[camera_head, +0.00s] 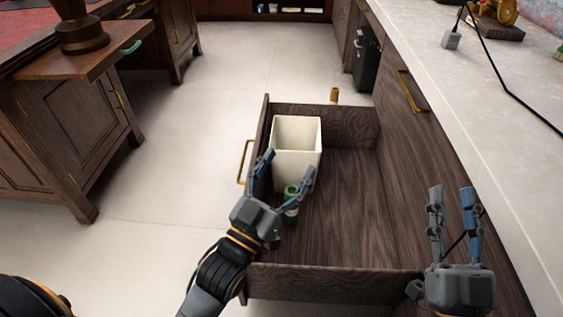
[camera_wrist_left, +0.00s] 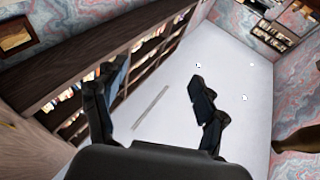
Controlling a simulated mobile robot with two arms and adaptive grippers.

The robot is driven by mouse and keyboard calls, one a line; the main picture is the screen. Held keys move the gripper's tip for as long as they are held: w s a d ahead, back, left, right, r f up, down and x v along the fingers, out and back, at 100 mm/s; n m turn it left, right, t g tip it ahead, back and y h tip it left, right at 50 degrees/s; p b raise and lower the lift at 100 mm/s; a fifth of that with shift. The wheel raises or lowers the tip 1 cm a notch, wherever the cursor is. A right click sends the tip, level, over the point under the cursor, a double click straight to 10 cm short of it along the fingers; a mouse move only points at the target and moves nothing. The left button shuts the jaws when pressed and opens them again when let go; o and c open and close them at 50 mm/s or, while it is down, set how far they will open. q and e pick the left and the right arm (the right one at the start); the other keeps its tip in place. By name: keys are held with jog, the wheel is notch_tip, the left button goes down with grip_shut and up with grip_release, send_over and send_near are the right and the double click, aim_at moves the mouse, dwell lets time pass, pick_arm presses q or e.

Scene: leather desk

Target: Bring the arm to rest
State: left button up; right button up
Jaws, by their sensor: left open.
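My left gripper (camera_head: 287,165) is open above the pulled-out wooden drawer, with its fingers spread. In the left wrist view the left gripper (camera_wrist_left: 158,75) also shows open, with nothing between its fingers. A green bottle (camera_head: 291,208) stands in the drawer and shows just beside the left gripper, partly hidden by it. A cream bin (camera_head: 297,135) stands at the far left corner of the drawer. My right gripper (camera_head: 452,196) is at the lower right, in front of the cabinet side, with its two fingers apart and nothing between them.
The open drawer (camera_head: 340,200) has a bare floor on its right side and a brass handle (camera_head: 243,162) on its left. A pale counter (camera_head: 480,110) runs along the right. A wooden desk (camera_head: 70,120) stands at left. Pale floor (camera_head: 190,150) lies clear between.

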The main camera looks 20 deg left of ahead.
pick_arm(q)
jog(key=s+r+t+h, duration=0.1)
jog(key=s+r, duration=0.4)
jog(key=r, duration=0.1)
jog(key=shift+d+h, duration=0.3)
jog(key=shift+d, duration=0.1)
jog(key=shift+w+r, duration=0.1)
